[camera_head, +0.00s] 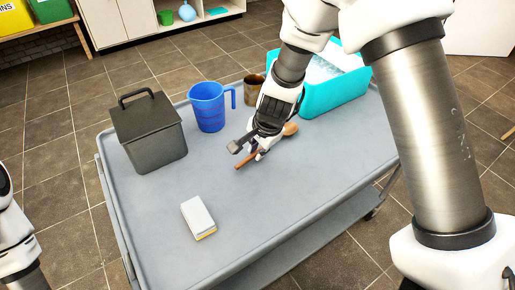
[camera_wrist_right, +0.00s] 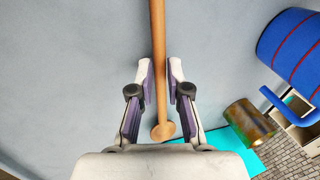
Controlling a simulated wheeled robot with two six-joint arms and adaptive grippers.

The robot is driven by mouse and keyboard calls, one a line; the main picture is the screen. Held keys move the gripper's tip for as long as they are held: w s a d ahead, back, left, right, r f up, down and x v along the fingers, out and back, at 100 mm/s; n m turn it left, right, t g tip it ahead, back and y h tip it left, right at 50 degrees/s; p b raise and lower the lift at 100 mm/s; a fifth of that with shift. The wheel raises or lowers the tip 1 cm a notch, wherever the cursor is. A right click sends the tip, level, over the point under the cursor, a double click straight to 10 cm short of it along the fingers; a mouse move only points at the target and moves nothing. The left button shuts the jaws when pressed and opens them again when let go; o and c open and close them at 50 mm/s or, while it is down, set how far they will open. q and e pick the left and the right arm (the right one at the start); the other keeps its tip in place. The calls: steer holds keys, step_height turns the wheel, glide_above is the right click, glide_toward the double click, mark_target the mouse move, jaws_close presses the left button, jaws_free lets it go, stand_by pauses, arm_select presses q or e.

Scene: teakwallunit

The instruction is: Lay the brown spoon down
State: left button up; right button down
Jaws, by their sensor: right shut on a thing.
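The brown spoon (camera_head: 290,129) shows at my right gripper (camera_head: 257,149), over the grey cart top (camera_head: 290,195). Its bowl points to the back right and its handle end to the front left. In the right wrist view the spoon's handle (camera_wrist_right: 158,45) runs between the two fingers of the right gripper (camera_wrist_right: 161,75), which is shut on it. The rounded end lies close to the gripper's palm. I cannot tell whether the spoon touches the cart top. Only a white part of my left arm shows at the left edge; its gripper is out of view.
A dark lidded bin (camera_head: 150,135), a blue jug (camera_head: 209,108), a rusty can (camera_head: 254,89) and a teal crate (camera_head: 335,100) stand along the back. A white and yellow block (camera_head: 198,217) lies at the front left. The front middle and right of the cart top are clear.

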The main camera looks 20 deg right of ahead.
steer(key=shift+f+b, duration=0.3)
steer(key=shift+f, duration=0.1)
steer(key=c, duration=1.1)
jaws_free()
steer(key=shift+o, duration=0.2)
steer(key=shift+r, duration=0.15)
